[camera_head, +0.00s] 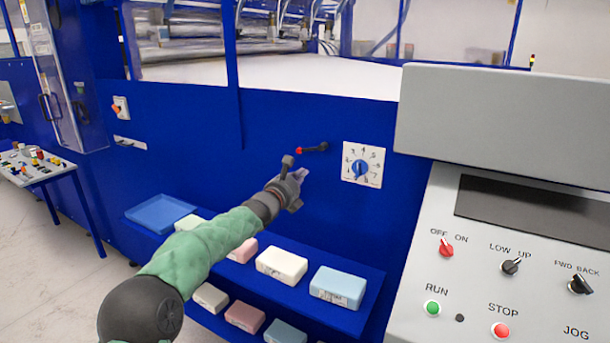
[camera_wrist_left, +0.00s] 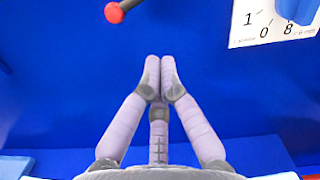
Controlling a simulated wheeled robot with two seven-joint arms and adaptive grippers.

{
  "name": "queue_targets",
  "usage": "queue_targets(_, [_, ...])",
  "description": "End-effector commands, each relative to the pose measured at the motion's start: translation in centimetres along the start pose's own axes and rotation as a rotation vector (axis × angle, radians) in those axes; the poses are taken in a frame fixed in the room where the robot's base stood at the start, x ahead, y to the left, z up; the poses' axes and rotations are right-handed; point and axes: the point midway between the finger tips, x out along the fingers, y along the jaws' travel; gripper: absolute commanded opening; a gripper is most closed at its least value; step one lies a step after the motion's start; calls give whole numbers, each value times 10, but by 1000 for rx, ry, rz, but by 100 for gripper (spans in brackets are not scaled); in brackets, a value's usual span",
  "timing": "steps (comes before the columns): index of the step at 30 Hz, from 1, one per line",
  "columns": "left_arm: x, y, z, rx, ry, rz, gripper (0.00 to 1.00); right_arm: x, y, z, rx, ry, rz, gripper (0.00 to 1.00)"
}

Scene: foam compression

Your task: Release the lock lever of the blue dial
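The blue dial (camera_head: 362,168) sits on a white numbered plate (camera_head: 348,174) on the blue machine wall. The black lock lever (camera_head: 314,149) with a red ball end is to the left of the dial and slightly higher, its red end pointing left. In the left wrist view the red ball (camera_wrist_left: 114,12) is at the top, left of centre, and the dial (camera_wrist_left: 298,9) is cut off at the top right. My left gripper (camera_head: 304,173) is below the lever, apart from it. In the left wrist view its fingertips (camera_wrist_left: 160,66) are together with nothing between them. My right gripper is not in view.
Below the arm, shelves hold several foam blocks (camera_head: 338,284) and a blue tray (camera_head: 160,208). A grey control console (camera_head: 520,250) with knobs and buttons stands at the right. A red-handled switch (camera_head: 120,107) is on the wall at the left.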

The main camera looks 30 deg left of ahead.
Motion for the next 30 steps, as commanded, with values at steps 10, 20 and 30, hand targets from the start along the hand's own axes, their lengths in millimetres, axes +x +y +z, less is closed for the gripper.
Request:
queue_targets(10, [-49, 0, 0, 0, 2, 1, 0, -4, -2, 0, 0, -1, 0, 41])
queue_targets(20, [-73, 0, -2, 0, 4, 0, 0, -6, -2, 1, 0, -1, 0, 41])
queue_targets(30, [-74, 0, -2, 0, 4, 0, 0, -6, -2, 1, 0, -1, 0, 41])
